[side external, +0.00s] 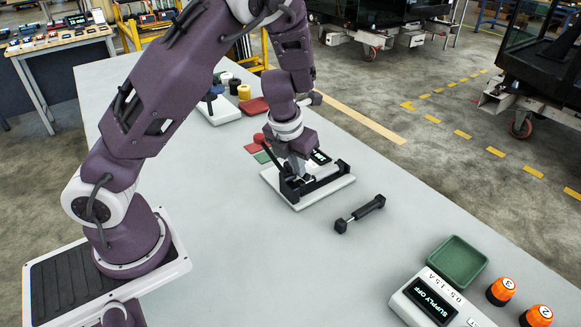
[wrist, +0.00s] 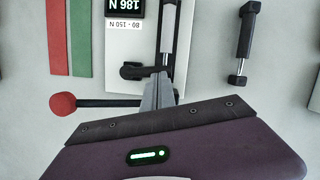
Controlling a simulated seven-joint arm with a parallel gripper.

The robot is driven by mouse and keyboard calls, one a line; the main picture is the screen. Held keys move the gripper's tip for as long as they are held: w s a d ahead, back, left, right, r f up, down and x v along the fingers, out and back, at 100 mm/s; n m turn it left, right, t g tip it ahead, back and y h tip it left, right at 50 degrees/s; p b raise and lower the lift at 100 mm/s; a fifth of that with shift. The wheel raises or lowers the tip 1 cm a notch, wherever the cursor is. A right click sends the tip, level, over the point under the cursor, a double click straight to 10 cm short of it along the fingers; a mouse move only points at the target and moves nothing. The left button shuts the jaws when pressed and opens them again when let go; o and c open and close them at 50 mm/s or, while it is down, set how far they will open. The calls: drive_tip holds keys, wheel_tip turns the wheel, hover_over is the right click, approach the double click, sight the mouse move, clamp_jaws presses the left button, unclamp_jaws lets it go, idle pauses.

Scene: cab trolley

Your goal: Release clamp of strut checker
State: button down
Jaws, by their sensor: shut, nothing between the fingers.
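The strut checker (side external: 306,190) is a white plate with a black fixture; it also shows in the wrist view (wrist: 177,83). Its display (wrist: 125,5) reads 186 N above a label "80 - 150 N". A strut with a pale rod (wrist: 170,30) lies in the fixture. The clamp lever is black with a red knob (wrist: 62,104), pointing left in the wrist view; the knob also shows in the side view (side external: 259,138). My gripper (wrist: 158,88) is shut and empty, its tips over the fixture's near end, beside the lever's inner end. Contact cannot be told.
A loose dark strut (side external: 360,214) lies right of the checker. Red (wrist: 54,38) and green (wrist: 82,38) strips lie left of it. A green tray (side external: 457,262), a "SUPPLY OFF" box (side external: 432,298) and orange-capped items (side external: 501,290) stand at the lower right. Bare table lies between.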

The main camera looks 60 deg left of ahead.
drive_tip(key=shift+w+n, duration=0.4)
drive_tip(key=shift+n, duration=0.4)
drive_tip(key=shift+w+n+g+y, duration=0.15)
drive_tip(key=shift+w+n+y, duration=0.25)
drive_tip(key=shift+n, duration=0.4)
drive_tip(key=shift+w+n+g+y, duration=0.2)
drive_tip(key=shift+w+n, duration=0.25)
drive_tip(key=shift+n, duration=0.35)
drive_tip(key=shift+w+a+n+g+y, duration=0.25)
drive_tip(key=shift+w+n, duration=0.35)
drive_tip(key=shift+n, duration=0.6)
drive_tip(key=shift+w+a+n+g+y, duration=0.15)
drive_tip(key=shift+w+a+n+g, duration=0.3)
drive_tip(key=shift+n, duration=0.75)
idle(2.0)
drive_tip(key=s+d+r, duration=0.4)
drive_tip(key=d+r, duration=0.1)
drive_tip(key=r, duration=0.5)
drive_tip(key=shift+d+r, duration=0.2)
drive_tip(key=shift+d, duration=0.15)
